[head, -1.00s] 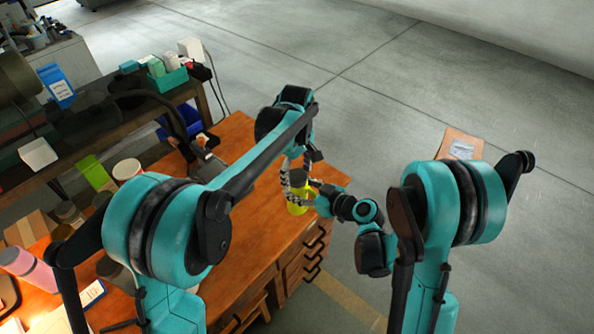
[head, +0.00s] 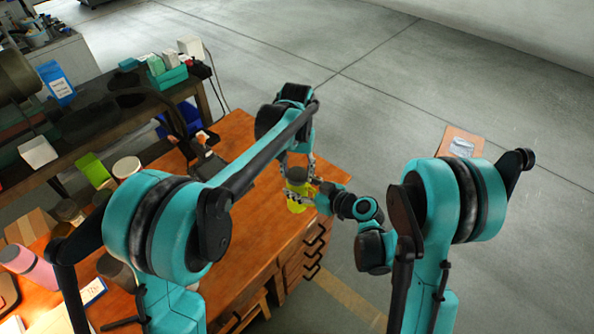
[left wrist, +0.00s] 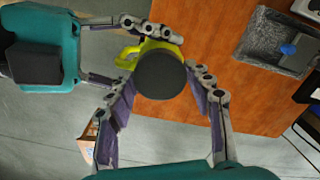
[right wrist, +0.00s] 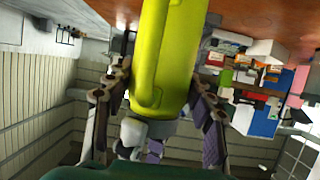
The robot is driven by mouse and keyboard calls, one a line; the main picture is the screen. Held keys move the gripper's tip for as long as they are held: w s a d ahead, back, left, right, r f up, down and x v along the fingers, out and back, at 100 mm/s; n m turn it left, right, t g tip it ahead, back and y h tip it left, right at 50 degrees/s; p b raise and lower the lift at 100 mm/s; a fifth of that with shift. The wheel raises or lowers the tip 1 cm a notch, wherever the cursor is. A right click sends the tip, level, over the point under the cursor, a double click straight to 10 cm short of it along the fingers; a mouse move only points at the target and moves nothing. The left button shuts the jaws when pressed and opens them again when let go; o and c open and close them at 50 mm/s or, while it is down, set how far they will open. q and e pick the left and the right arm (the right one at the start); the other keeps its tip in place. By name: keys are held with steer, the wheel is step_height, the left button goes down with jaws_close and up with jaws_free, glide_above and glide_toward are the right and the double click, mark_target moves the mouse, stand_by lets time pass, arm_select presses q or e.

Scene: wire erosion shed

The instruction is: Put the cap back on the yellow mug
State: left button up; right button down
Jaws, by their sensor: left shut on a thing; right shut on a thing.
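The yellow mug (head: 298,205) is held by my right gripper (head: 304,195), near the table's right edge. In the right wrist view the mug (right wrist: 170,50) fills the space between the fingers, its handle towards the camera. My left gripper (head: 297,170) is above the mug, fingers pointing down. In the left wrist view it is shut on the dark round cap (left wrist: 160,75). The cap lies over the mug's top and hides its opening; the yellow handle (left wrist: 128,57) shows past it. I cannot tell whether cap and rim touch.
The wooden table (head: 240,230) is clear around the mug. A grey tray (left wrist: 275,48) with a blue item shows in the left wrist view. A white-lidded container (head: 126,167), a green box (head: 92,170) and a pink cylinder (head: 30,268) stand at the left.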

arm_select(q)
steer(key=m, duration=0.5)
steer(key=o, duration=1.3)
steer(key=shift+o, duration=0.2)
step_height(320, 180, up, 12)
steer(key=shift+a, duration=0.1)
